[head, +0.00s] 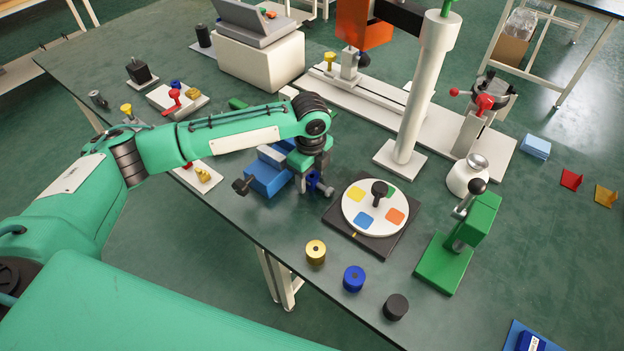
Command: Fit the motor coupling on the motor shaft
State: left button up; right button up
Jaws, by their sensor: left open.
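A black block with a thin upright pin (138,72), which looks like the motor and its shaft, stands on a plate at the far left of the table in the head view. A small dark grey cylinder (97,98) lies near it at the table's left edge. It may be the motor coupling, but it is too small to be sure. My left gripper (314,188) is open, pointing down between the blue vise and the round turntable, far to the right of the motor. A small blue part shows at its fingers; I cannot tell whether it belongs to the gripper. My right gripper is out of view.
A blue vise (266,177) stands left of the gripper, a turntable (375,206) right of it. Gold (316,251), blue (354,278) and black (396,306) cylinders line the front edge. A green press (458,245) stands at right. My left arm passes over the left part of the table.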

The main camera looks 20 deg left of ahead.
pick_arm(q)
jog(key=c, duration=1.1)
jog(key=shift+r, duration=0.1)
